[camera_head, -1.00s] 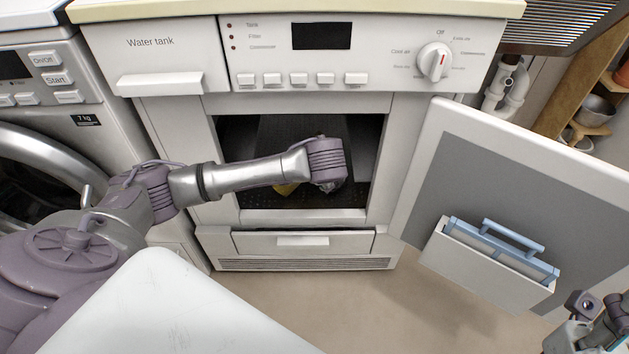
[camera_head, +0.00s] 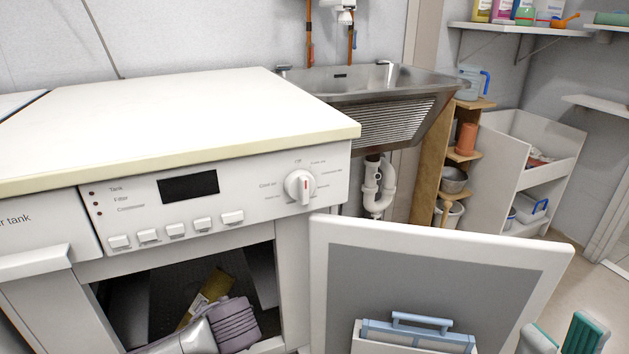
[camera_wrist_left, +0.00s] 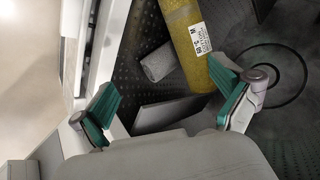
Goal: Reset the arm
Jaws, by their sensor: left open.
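My left arm reaches into the open front of the white dryer-like machine (camera_head: 335,180). In the head view its gripper is hidden inside. In the left wrist view my left gripper (camera_wrist_left: 167,106) is open, its teal fingers wide apart with nothing between the pads. A yellow cylinder (camera_wrist_left: 185,40) with a white label lies just beyond the fingers, and a short grey cylinder (camera_wrist_left: 157,63) lies beside it. A yellowish piece (camera_head: 207,296) also shows inside the machine in the head view. My right gripper (camera_head: 563,330) is at the bottom right, its teal fingers apart and empty.
The machine's open door (camera_head: 440,240) carries a filter with a blue handle (camera_head: 421,321) and stands between my arms. A metal sink (camera_head: 380,85), wooden shelf (camera_head: 425,170) and white shelf unit (camera_head: 520,150) are behind. The machine's white top (camera_head: 170,125) is clear.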

